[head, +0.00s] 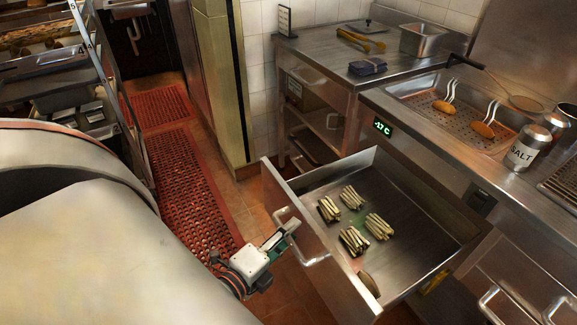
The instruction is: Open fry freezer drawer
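The fry freezer drawer (405,279) is pulled well out from under the steel counter. Several bundles of pale, fry-like sticks (352,241) lie on its floor, and a brownish item (369,284) lies near its front right corner. The drawer's bar handle (315,260) is on its front panel. My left gripper (284,236) is at the handle, outside the front panel. Its fingertips overlap the handle in the picture; whether they grip it is too small to tell. My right gripper is out of view.
A temperature display (382,128) sits on the counter front above the drawer. A fry station pan (465,115) and a salt shaker (528,148) are on the counter. More handled drawers are at lower right. Red floor mats (185,185) lie in the aisle at left.

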